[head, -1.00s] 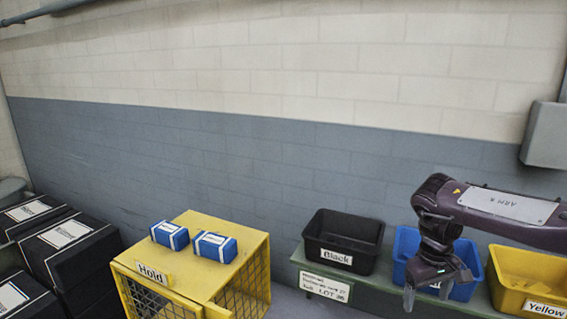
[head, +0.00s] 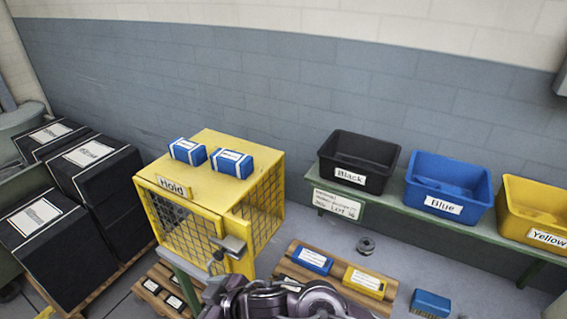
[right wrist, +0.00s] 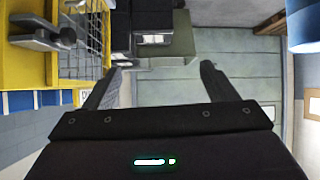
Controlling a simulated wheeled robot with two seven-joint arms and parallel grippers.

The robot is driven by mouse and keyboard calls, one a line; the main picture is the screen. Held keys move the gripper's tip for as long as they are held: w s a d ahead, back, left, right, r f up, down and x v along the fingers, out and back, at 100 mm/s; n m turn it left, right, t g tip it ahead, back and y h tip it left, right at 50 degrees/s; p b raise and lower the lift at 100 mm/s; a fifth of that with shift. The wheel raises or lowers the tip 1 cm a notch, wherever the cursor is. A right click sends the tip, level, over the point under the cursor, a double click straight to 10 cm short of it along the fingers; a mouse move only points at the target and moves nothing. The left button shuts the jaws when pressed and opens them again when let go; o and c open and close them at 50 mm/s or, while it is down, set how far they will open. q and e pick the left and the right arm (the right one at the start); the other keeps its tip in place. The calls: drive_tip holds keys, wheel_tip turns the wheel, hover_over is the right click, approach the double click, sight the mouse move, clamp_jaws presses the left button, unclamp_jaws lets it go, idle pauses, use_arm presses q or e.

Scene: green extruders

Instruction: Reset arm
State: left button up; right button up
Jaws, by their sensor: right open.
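My right gripper (right wrist: 155,82) is open in the right wrist view, its two dark fingers apart with nothing between them. In the head view a purple part of my arm shows at the bottom edge, in front of the yellow cage and a pallet; its fingers cannot be made out there. The yellow cage labelled Hold (head: 215,218) has a grey latch (head: 229,250) on its front, which also shows in the right wrist view (right wrist: 42,38). My left gripper is not in view.
Two blue boxes (head: 187,151) (head: 231,163) sit on the cage. Black (head: 358,160), blue (head: 448,187) and yellow (head: 535,210) bins stand on a green bench. A blue box (head: 312,260) and a yellow box (head: 365,282) lie on a pallet. Black boxes (head: 105,180) are stacked left.

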drive_tip(key=w+d+r+m+t+h, duration=0.1)
drive_tip(key=d+m+t+h, duration=0.15)
drive_tip(key=d, duration=0.45)
drive_tip(key=w+d+r+m+t+h, duration=0.1)
drive_tip(key=w+d+m+h, duration=0.1)
drive_tip(key=d+m, duration=0.35)
drive_tip(key=s+d+f+m+g+h, duration=0.1)
drive_tip(key=s+d+f+g+h, duration=0.2)
drive_tip(key=d, duration=0.5)
drive_tip(key=s+d+f+m, duration=0.1)
drive_tip(key=s+d+f, duration=0.1)
drive_tip(key=s+d, duration=0.45)
drive_tip(key=s+d+f+m+g+h, duration=0.1)
drive_tip(key=s+d+f+g+h, duration=0.15)
drive_tip(key=d, duration=0.65)
wheel_tip(320, 180, down, 39)
drive_tip(key=s+b, duration=0.2)
drive_tip(key=b, duration=0.7)
drive_tip(key=s+d+f+g+b, duration=0.1)
drive_tip(key=s+d+f+b, duration=0.2)
drive_tip(key=s+f, duration=1.6)
wheel_tip(320, 180, down, 3)
drive_tip(key=shift+f+g+b, duration=0.2)
drive_tip(key=shift+g+b, duration=0.2)
drive_tip(key=shift+b, duration=0.85)
